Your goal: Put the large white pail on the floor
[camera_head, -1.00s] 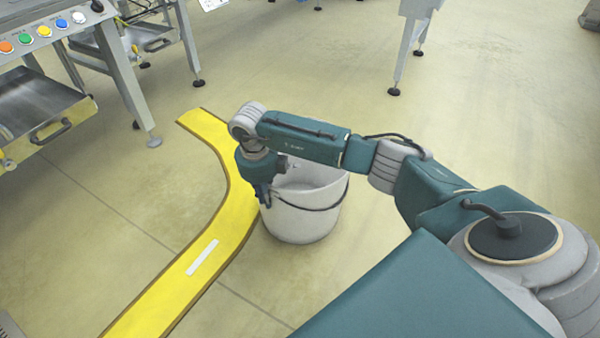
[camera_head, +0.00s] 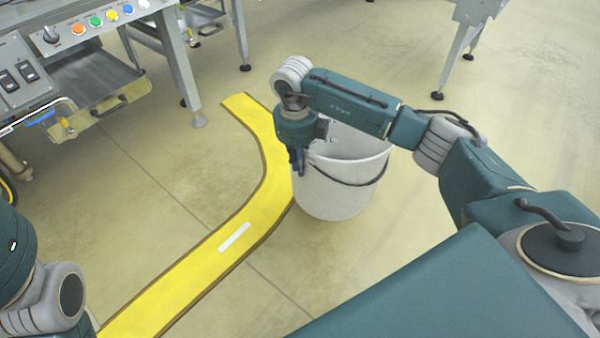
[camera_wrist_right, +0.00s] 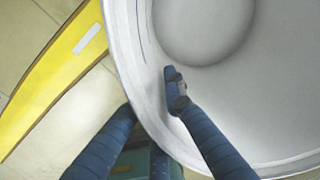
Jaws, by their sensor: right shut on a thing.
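The large white pail (camera_head: 338,196) is upright in the middle of the head view, with a dark wire handle hanging across its front. I cannot tell whether its base touches the floor. My right gripper (camera_head: 297,165) points down at the pail's left rim and is shut on it. In the right wrist view the pail (camera_wrist_right: 215,95) is empty. There one finger of the right gripper (camera_wrist_right: 155,90) is inside the wall and the other is outside, partly hidden by the rim. My left arm shows at the lower left edge of the head view, but its gripper is out of view.
A curved yellow floor strip (camera_head: 255,208) with a white dash runs just left of the pail. A metal machine with coloured buttons (camera_head: 60,90) stands at the upper left. A metal table leg (camera_head: 457,62) is at the upper right.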

